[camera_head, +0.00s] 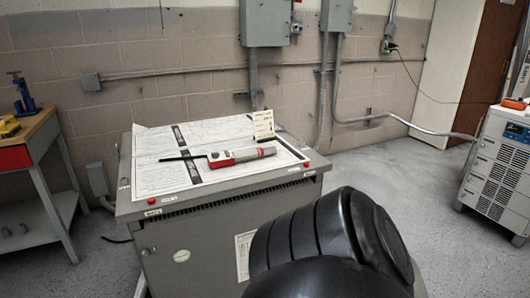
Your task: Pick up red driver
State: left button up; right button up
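The red driver (240,156) lies on its side on the papers on top of the grey cabinet (160,213). Its red and grey handle points right and its thin black shaft points left. A black rounded arm link of mine fills the lower right foreground, in front of the cabinet. Neither of my grippers shows in the head view. Nothing touches the driver but the surface under it.
A small upright card (263,124) stands just behind the driver. Red knobs sit at the cabinet's front corners. A workbench (38,140) stands at the left and a white equipment unit (500,165) at the right. Open floor lies between the cabinet and that unit.

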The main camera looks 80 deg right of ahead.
aim_at(240, 157)
jog(key=z, duration=0.95)
jog(key=i, duration=0.8)
jog(key=z, duration=0.9)
